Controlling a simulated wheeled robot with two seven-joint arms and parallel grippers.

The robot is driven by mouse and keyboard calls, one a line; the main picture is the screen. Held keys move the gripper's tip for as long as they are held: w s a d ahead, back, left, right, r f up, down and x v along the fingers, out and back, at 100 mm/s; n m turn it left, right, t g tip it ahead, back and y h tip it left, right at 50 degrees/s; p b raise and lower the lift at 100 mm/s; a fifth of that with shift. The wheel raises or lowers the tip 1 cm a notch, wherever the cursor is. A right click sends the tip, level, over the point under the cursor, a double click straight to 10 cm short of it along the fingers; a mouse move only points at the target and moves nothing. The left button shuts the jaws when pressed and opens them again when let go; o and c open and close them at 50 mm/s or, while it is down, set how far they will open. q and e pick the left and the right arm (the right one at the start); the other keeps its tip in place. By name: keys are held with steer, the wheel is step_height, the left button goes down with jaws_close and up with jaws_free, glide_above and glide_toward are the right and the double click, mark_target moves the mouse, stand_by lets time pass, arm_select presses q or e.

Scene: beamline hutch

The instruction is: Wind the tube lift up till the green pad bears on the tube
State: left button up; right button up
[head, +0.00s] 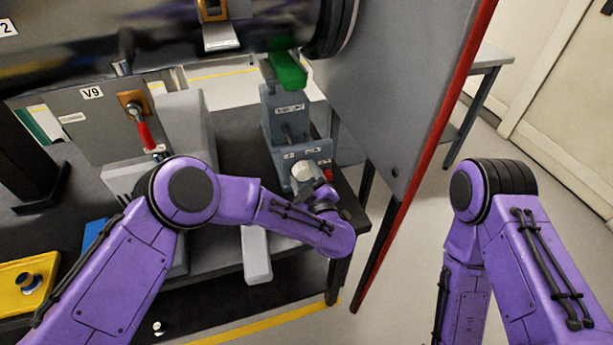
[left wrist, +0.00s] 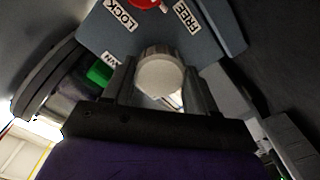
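The tube lift (head: 283,122) is a blue-grey stand on the dark table, under the large dark tube (head: 180,40). Its green pad (head: 287,72) is at the tube's underside; I cannot tell whether they touch. The pale round knob (head: 303,171) is on the lift's front. In the left wrist view the knob (left wrist: 160,76) fills the space between the fingers of my left gripper (left wrist: 160,88), which looks shut on it. A red lever (left wrist: 146,3) stands between LOCK and FREE labels. The green pad (left wrist: 100,72) shows left of the fingers. My right gripper is out of view.
A grey panel with a red edge (head: 430,142) stands close right of the lift. A V9 box with a red-handled valve (head: 145,135) is to the left. A yellow box with a dark knob (head: 27,283) sits at far left. Open floor lies to the right.

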arm_select(q)
steer(key=shift+n, duration=0.4)
steer(key=n+b, duration=0.2)
steer(key=n, duration=0.1)
steer(key=shift+f, duration=0.15)
steer(key=n+b, duration=0.3)
steer(key=n, duration=0.2)
steer(key=shift+n, duration=0.3)
steer(key=n+b, duration=0.3)
steer(key=n, duration=0.1)
steer(key=shift+f, duration=0.1)
steer(key=n+b, duration=0.2)
steer(key=n, duration=0.2)
steer(key=shift+b, duration=0.4)
steer(key=shift+n+b, duration=0.8)
steer(key=shift+n, duration=0.1)
steer(key=n+b, duration=1.1)
steer(key=b, duration=0.1)
steer(key=shift+f+b, duration=0.15)
steer(key=shift+b, duration=0.25)
steer(key=shift+r+n+b, duration=0.25)
steer(key=shift+n+b, duration=1)
steer(key=shift+n, duration=0.15)
